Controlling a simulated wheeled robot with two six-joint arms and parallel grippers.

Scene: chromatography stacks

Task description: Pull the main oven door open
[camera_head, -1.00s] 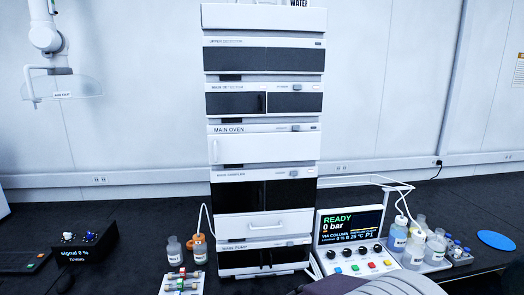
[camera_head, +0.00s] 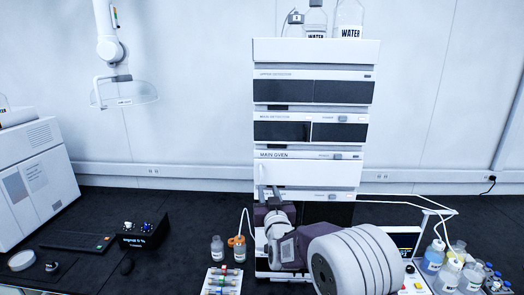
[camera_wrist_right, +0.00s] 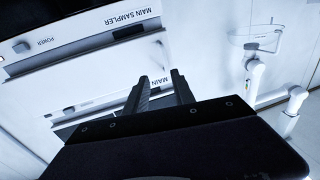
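The main oven is a white module in the middle of the instrument stack. Its white door (camera_head: 315,173) looks shut, flush with the stack. The door's white panel also shows in the right wrist view (camera_wrist_right: 85,80), upside down. My right gripper (camera_head: 268,191) is at the lower left of this door in the head view. In the right wrist view its two dark fingers (camera_wrist_right: 161,92) are apart, pointing toward the stack. I see nothing clearly held between them. My left gripper is not in view.
My right arm covers the lower stack and part of the control panel (camera_head: 405,240). Bottles (camera_head: 433,257) stand right of it. Small bottles (camera_head: 217,248) and a vial rack (camera_head: 222,280) stand left. Water bottles (camera_head: 349,18) sit on top.

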